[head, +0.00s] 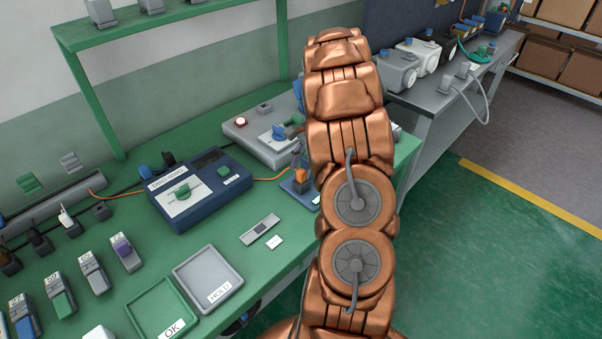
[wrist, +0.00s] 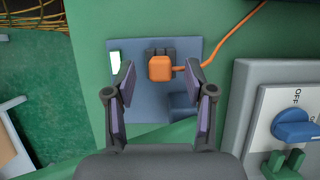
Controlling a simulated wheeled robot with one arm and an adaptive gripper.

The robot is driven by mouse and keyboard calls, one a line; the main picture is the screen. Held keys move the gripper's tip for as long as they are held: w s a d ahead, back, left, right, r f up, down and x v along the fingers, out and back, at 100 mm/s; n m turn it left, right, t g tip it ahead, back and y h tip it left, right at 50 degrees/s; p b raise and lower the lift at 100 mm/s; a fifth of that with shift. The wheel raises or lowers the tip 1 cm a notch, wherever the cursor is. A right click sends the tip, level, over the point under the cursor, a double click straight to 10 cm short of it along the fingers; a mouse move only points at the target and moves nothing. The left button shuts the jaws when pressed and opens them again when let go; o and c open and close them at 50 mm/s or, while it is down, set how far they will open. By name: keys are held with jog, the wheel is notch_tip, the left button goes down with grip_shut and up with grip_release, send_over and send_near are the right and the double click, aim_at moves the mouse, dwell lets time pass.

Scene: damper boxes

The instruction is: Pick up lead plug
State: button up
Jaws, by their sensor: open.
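The lead plug (wrist: 160,68) is a small orange block with an orange cable leaving its right side. It sits against a dark holder (wrist: 161,51) on a blue-grey plate (wrist: 142,115). In the head view the orange plug (head: 301,176) shows just left of my arm. My gripper (wrist: 160,73) is open, with one purple-padded finger on each side of the plug. Gaps show between both fingers and the plug, and the right finger is close to the cable. In the head view my arm hides most of my gripper.
A grey unit with a blue OFF knob (wrist: 295,130) and a green plug stands right of the plate. A blue meter box (head: 196,188) is on the green bench to the left. Green OK (head: 133,310) and grey HOLD (head: 187,283) trays lie near the bench's front edge.

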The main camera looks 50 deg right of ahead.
jog(key=shift+x, duration=0.95)
jog(key=shift+r, duration=0.15)
grip_shut()
